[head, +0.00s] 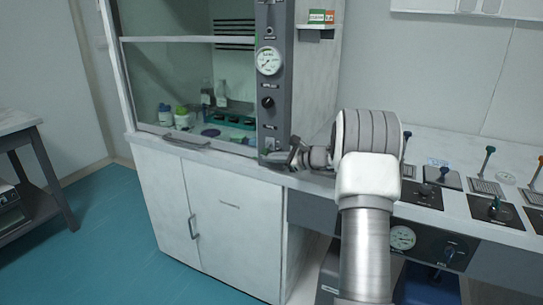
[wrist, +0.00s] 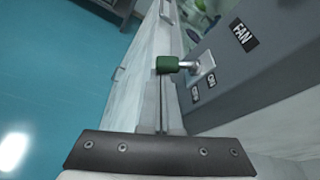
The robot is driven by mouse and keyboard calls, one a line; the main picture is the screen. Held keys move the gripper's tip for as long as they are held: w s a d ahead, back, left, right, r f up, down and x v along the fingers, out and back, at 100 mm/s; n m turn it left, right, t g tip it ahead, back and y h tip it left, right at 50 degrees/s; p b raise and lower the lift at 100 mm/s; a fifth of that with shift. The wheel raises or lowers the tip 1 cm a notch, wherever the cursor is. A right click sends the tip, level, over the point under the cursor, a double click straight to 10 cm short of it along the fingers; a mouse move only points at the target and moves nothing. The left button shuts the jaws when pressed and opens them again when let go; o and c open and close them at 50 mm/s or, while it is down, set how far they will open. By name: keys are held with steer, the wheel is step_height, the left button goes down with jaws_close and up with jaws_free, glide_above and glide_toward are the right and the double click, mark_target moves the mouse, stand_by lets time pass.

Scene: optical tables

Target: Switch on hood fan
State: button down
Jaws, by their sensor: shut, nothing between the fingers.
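The fan switch shows in the wrist view as a lever with a green tip (wrist: 170,64) on a small metal plate (wrist: 203,66). A black FAN label (wrist: 243,34) is beside it, and ON and OFF labels (wrist: 203,88) sit along the plate. The lever juts out from the panel; I cannot tell which setting it is in. My gripper (head: 283,157) is shut and empty at the foot of the hood's grey control column (head: 271,118). In the wrist view its dark mount (wrist: 160,152) fills the bottom, and the switch lies ahead of it. I cannot tell whether they touch.
The fume hood (head: 165,85) holds bottles and a green rack behind glass. A gauge (head: 269,61) and black knob (head: 267,102) are higher on the column. A bench (head: 450,206) with several levers stands right.

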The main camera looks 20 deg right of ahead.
steer(key=shift+a+r+p, duration=0.1)
steer(key=shift+r+p, duration=0.1)
steer(key=shift+p, duration=0.6)
steer(key=m+p, duration=0.1)
steer(key=p, duration=0.2)
steer(key=r+m+g+y+p, duration=0.1)
steer(key=p, duration=0.2)
steer(key=shift+s+a+r, duration=0.2)
steer(key=shift+s+r, duration=0.05)
steer(key=m+p, duration=0.1)
steer(key=p, duration=0.1)
steer(key=m+g+y+p, duration=0.1)
steer(key=p, duration=0.1)
steer(key=m+p, duration=0.2)
steer(key=shift+s+a+r+y+p, duration=0.2)
steer(key=shift+r+y+p, duration=0.1)
steer(key=shift+p, duration=0.1)
steer(key=shift+r, duration=0.1)
steer(key=shift+w+r+p, duration=0.15)
steer(key=shift+r+p, duration=0.4)
steer(key=shift+r, duration=0.2)
